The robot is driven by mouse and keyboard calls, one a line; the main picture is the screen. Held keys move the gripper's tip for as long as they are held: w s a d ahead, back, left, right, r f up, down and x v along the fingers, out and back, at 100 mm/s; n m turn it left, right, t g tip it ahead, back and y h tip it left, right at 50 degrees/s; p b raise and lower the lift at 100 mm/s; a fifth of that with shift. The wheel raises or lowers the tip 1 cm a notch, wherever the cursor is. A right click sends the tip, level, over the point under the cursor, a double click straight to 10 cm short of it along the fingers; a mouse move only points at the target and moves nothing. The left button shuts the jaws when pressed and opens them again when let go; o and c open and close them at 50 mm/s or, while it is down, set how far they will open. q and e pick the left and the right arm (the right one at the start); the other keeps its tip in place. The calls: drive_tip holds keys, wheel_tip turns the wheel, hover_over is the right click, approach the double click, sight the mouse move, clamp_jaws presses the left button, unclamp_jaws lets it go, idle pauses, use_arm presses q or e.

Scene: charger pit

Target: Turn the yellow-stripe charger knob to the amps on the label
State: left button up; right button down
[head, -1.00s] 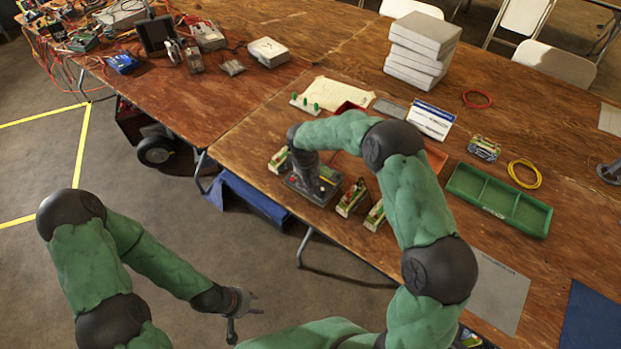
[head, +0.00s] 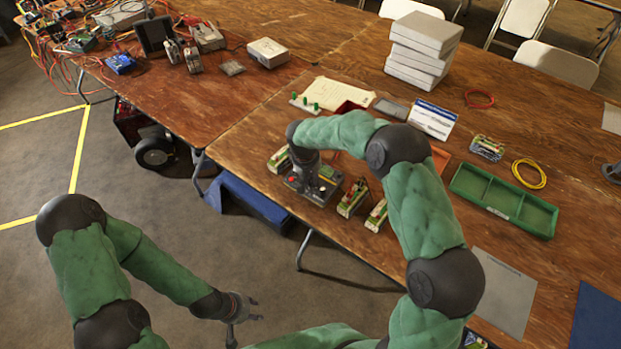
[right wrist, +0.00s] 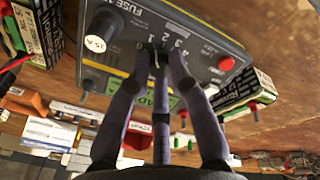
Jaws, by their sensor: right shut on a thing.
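The grey charger (head: 325,190) sits near the front edge of the table, with a red button and a small yellow mark on its top. In the right wrist view its panel (right wrist: 190,30) shows a dial scale with small digits, a round white "15 A" sticker and a red button. My right gripper (right wrist: 162,55) is shut on the knob, its fingers around it from above. The fingers hide most of the knob and its pointer. My right gripper also shows in the head view (head: 308,175). My left gripper (head: 252,308) is open and empty over the floor.
Green terminal-topped batteries (head: 352,197) stand close beside the charger. A green tray (head: 503,200), a stack of grey boxes (head: 420,45) and a white label card (head: 431,118) lie farther right and back. Cables and devices fill the far left table.

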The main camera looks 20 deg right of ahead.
idle(0.3)
drive_tip(key=c, duration=1.1)
unclamp_jaws()
drive_tip(key=r, duration=0.4)
drive_tip(key=a+r, duration=0.1)
drive_tip(key=r, duration=0.3)
drive_tip(key=s+r, duration=0.1)
drive_tip(key=r, duration=0.3)
drive_tip(key=shift+s+a, duration=0.1)
drive_tip(key=shift+a, duration=0.25)
drive_tip(key=shift+f, duration=0.1)
